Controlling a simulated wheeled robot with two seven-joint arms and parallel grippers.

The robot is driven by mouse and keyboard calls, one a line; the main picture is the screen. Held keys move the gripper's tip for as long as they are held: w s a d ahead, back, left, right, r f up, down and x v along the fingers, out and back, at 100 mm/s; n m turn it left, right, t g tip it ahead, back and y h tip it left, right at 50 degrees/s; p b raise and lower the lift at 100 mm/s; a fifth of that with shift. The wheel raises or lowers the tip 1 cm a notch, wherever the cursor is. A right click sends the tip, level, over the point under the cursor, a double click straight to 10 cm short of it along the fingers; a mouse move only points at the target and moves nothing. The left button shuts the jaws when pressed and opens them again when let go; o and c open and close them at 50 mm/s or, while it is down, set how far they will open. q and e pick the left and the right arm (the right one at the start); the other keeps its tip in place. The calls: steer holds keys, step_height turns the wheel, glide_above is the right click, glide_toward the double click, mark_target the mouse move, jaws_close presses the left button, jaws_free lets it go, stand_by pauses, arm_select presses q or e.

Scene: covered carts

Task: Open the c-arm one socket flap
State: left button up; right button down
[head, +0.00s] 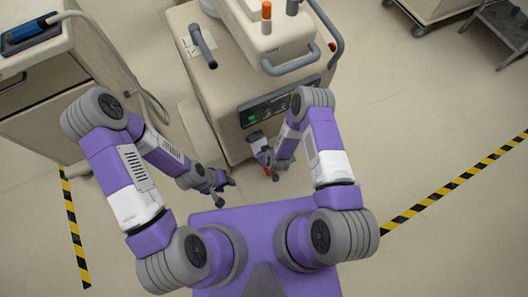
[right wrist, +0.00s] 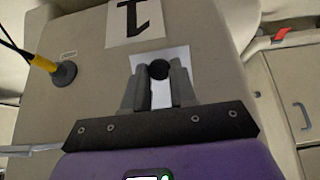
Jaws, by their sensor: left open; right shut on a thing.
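The C-arm cart (head: 225,85) is a beige machine in front of me. In the right wrist view its beige face (right wrist: 95,90) fills the middle, with a white label bearing a black numeral one (right wrist: 135,22). Below the label is a white plate, probably the socket flap (right wrist: 161,98), with a dark round knob (right wrist: 158,69). My right gripper (right wrist: 159,75) is shut on the knob. The fingers hide the plate's sides, so I cannot tell how far it is open. My left gripper (head: 228,193) is open and empty, low and left of the right gripper, clear of the cart.
A yellow cable with a dark round plug (right wrist: 64,74) meets the face left of the label. A beige cabinet (head: 45,85) with a blue device (head: 35,30) stands at the left. Striped floor tape (head: 75,225) runs at both sides. Floor (head: 430,120) to the right is clear.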

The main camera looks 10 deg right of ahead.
steer(key=shift+s, duration=0.15)
steer(key=c, duration=0.9)
jaws_free()
steer(key=shift+c, duration=0.2)
steer(key=p+v, duration=0.2)
steer(key=v, duration=0.5)
steer(key=shift+r, duration=0.25)
